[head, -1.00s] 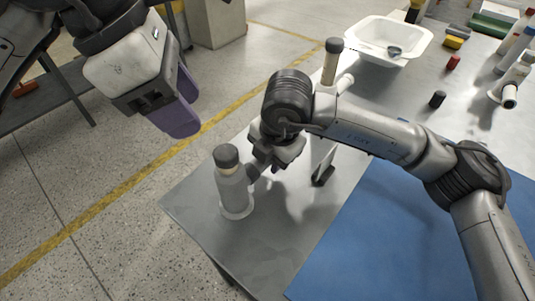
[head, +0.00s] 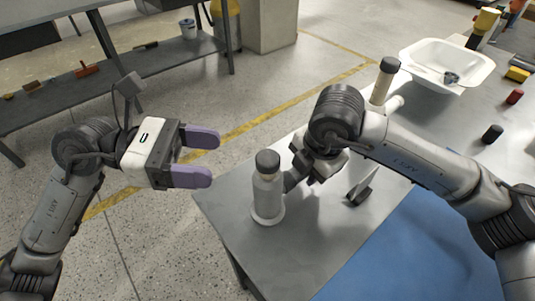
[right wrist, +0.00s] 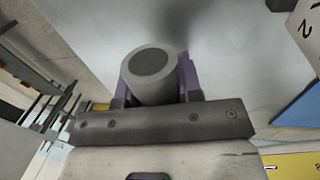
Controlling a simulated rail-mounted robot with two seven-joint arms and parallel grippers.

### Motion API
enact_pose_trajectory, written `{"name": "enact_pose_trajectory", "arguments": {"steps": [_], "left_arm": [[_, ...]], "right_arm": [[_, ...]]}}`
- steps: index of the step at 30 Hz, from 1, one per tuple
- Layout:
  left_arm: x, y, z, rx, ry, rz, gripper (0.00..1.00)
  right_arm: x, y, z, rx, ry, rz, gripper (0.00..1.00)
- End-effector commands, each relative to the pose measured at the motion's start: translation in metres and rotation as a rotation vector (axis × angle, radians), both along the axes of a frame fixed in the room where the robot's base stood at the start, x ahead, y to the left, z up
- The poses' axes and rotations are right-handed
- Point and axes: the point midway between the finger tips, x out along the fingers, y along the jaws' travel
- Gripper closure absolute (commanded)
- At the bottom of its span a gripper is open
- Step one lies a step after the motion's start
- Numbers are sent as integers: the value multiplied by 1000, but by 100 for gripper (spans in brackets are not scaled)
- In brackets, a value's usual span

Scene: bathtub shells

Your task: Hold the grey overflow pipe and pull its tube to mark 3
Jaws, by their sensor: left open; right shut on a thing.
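The grey overflow pipe (head: 268,197) stands upright on the near left corner of the metal table. A dark cap (head: 267,161) tops it, with a narrow pale band of tube under the cap; I cannot read any marks there. My right gripper (head: 291,181) is beside the pipe, shut on its side stub. In the right wrist view the stub's round dark end (right wrist: 150,64) sits between the purple fingers. My left gripper (head: 214,158) is open and empty, left of the pipe and apart from it, its purple fingers pointing towards it.
A small standing card (head: 364,178) is right of my right gripper; a numbered card (right wrist: 304,30) shows in the right wrist view. Behind are a cream capped pipe (head: 382,85) and a white basin (head: 430,62). A blue mat (head: 390,255) covers the near right. Left of the table is open floor.

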Motion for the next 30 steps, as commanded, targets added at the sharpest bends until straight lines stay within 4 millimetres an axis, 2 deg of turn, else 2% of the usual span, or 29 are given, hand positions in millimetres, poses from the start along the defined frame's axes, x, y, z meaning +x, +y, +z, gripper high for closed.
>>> {"name": "enact_pose_trajectory", "arguments": {"steps": [7, 13, 30], "left_arm": [[-3, 19, -8, -109, -13, 67, 35], [-3, 15, -9, -137, -19, 84, 35], [6, -74, -9, -137, -19, 83, 35]], "right_arm": [[0, 0, 0, 0, 0, 0, 94], [0, 0, 0, 0, 0, 0, 94], [0, 0, 0, 0, 0, 0, 94]]}}
